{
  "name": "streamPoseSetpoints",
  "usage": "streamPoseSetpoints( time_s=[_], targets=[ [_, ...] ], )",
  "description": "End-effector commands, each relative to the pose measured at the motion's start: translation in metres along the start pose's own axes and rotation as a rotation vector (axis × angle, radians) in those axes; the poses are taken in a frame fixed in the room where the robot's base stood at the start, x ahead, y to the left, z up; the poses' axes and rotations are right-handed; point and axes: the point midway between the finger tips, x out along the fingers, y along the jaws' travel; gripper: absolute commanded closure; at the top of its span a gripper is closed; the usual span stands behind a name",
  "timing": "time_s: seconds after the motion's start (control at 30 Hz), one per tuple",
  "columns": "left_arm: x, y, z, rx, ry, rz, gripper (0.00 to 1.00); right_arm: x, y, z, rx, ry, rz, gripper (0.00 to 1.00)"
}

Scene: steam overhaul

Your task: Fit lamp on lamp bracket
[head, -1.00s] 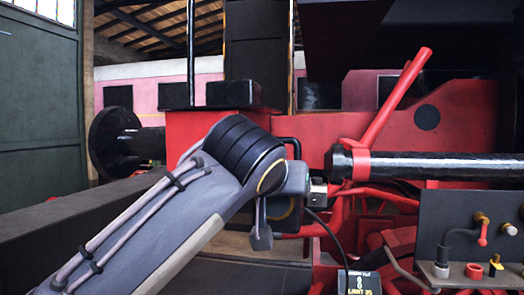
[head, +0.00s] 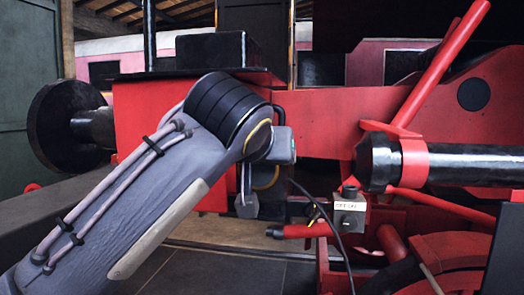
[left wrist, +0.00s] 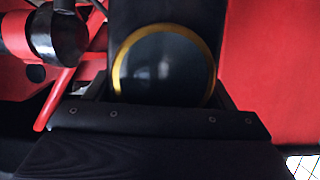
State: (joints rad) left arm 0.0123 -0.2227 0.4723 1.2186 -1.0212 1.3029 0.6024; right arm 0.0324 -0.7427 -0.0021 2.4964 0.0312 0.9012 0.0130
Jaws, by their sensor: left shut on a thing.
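In the left wrist view the lamp (left wrist: 165,65) shows as a dark round lens with a yellow rim on a black body, close above the dark gripper parts. My left gripper (left wrist: 158,100) is shut on it. In the head view the left gripper (head: 247,197) hangs below my wrist, in front of the red engine frame. A dark shape with a yellow curve behind it may be part of the lamp, mostly hidden by the gripper. I cannot make out the lamp bracket. My right gripper is not in view.
A black round buffer (head: 65,128) stands at the left of the red engine front (head: 150,112). A black cylinder (head: 450,164) and a slanted red bar (head: 440,70) are at the right. A small grey switch box (head: 349,212) and a black cable (head: 322,212) are right of the gripper.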

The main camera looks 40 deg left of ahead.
Motion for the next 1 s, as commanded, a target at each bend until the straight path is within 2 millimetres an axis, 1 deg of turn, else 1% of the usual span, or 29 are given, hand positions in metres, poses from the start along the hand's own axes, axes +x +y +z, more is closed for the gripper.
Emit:
streamPoseSetpoints(
  time_s=[0.17,0.73,0.8,0.87,1.0],
  targets=[
    [0.006,0.000,-0.002,-0.001,0.003,0.001,0.65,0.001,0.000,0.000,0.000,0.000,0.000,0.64],
    [0.056,0.000,-0.014,-0.001,0.002,0.000,0.65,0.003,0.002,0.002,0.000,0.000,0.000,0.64],
    [0.060,-0.001,-0.015,-0.001,0.002,-0.001,0.65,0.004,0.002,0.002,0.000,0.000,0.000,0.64],
    [0.061,-0.001,-0.010,0.000,0.003,0.000,0.65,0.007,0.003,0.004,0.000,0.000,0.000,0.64],
    [0.062,-0.001,-0.007,-0.001,0.004,0.000,0.65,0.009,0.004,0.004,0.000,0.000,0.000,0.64]
  ],
)
